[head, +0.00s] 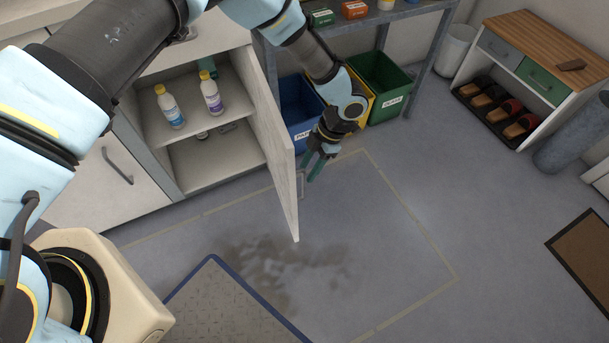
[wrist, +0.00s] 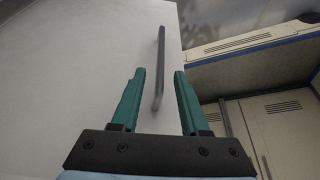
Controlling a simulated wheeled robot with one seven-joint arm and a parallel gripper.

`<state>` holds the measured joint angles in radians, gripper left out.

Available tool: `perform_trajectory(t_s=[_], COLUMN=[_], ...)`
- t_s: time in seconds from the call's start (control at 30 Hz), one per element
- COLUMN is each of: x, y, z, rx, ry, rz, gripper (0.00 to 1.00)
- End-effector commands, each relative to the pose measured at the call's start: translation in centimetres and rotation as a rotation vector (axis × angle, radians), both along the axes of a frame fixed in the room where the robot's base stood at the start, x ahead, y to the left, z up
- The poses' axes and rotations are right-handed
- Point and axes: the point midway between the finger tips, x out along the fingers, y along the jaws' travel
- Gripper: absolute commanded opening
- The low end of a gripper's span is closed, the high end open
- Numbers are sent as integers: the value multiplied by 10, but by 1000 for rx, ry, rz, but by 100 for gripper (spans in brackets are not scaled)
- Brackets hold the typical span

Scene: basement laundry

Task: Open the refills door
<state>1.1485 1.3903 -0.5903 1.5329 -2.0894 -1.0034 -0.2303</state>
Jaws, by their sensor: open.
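A pale cabinet door (head: 275,145) stands swung wide open from the cabinet (head: 225,135) in the head view. No label shows on it, so I cannot read whether it is the refills door. Its bar handle (wrist: 161,45) is near the free edge in the wrist view. My gripper (head: 312,172) is beside the outer face of the door, at the handle. In the wrist view its green fingers are apart, with the handle's lower end appearing between them. I cannot tell whether they touch the handle.
Two bottles (head: 170,108) stand on the cabinet shelf. A blue bin (head: 297,105) and a green bin (head: 385,82) stand behind my gripper. The floor to the right (head: 430,190) is clear. Shoes fill a low rack (head: 520,85).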

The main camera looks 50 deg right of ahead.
Motion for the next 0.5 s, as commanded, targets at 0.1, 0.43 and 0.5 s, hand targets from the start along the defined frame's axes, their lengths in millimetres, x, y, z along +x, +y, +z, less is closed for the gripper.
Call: perform_trajectory(t_s=[0.1, 0.43, 0.5], x=[-4, -11, -11], y=[-9, -20, -21], z=[23, 56, 57], rx=[-2, 1, 1], ry=[0, 1, 1], rz=[1, -1, -1], gripper=[45, 45, 45])
